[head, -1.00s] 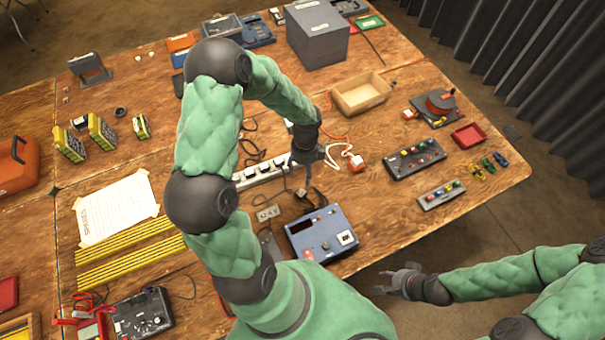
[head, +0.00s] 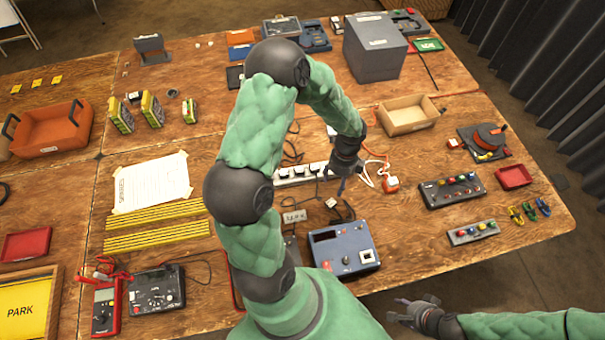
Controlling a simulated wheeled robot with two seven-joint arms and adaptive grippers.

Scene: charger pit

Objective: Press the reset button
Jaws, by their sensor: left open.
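A blue control box (head: 325,254) lies near the table's front edge, with a dark display, a small round control (head: 346,260), a white square button (head: 367,257) and a small red part at its front left corner. Its labels are too small to read, so I cannot tell which control is the reset button. My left gripper (head: 343,186) is open, pointing down behind the box, beside the white power strip (head: 290,174). It looks empty and apart from the box. My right gripper (head: 402,309) is off the table's front edge, fingers spread and empty.
A white plug (head: 390,184) with an orange cord lies right of my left gripper. Button panels (head: 452,190) stand further right. A black tester (head: 157,292) and red multimeter (head: 105,308) lie at left. Bare wood is right of the box.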

